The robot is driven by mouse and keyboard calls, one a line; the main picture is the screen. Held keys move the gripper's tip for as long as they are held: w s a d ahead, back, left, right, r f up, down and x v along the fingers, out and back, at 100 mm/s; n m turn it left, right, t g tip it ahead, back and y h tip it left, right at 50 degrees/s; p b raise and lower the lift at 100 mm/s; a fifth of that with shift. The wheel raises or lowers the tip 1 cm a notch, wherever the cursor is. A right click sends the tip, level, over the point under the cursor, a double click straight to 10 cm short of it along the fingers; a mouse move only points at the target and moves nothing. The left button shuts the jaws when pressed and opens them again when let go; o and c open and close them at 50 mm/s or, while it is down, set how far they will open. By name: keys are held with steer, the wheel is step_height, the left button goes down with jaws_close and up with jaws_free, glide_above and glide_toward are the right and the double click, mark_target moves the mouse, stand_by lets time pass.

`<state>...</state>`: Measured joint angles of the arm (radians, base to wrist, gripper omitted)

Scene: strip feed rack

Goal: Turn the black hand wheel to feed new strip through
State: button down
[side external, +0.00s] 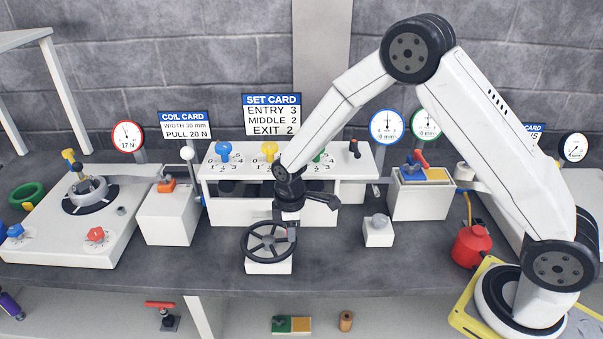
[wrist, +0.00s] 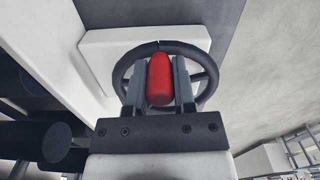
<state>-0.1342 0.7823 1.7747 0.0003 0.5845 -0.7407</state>
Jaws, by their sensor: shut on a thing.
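The black hand wheel (side external: 246,241) is spoked and sits on a small white block (side external: 268,267) at the front of the bench. In the wrist view its black rim (wrist: 121,68) rings the fingers, with a white plate behind it. My gripper (side external: 290,228) reaches down onto the right side of the wheel. In the wrist view my gripper (wrist: 161,82) is shut on a red handle (wrist: 160,72), one finger along each side. The handle stands at the wheel's rim; its base is hidden.
Behind the wheel stands a white housing (side external: 222,205) with blue, yellow and green knobs, under a SET CARD sign (side external: 271,115). A small white block with a grey knob (side external: 378,231) is to the right. A red oil can (side external: 472,246) stands farther right. Bare bench lies left of the wheel.

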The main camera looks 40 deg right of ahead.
steer(key=w+n, duration=0.1)
steer(key=n, duration=0.1)
steer(key=w+d+n, duration=0.1)
steer(key=n, duration=0.1)
steer(key=shift+n, duration=0.3)
stand_by(0.4)
steer(key=shift+c, duration=2.2)
jaws_free()
step_height(320, 180, up, 8)
steer(key=shift+f, duration=0.1)
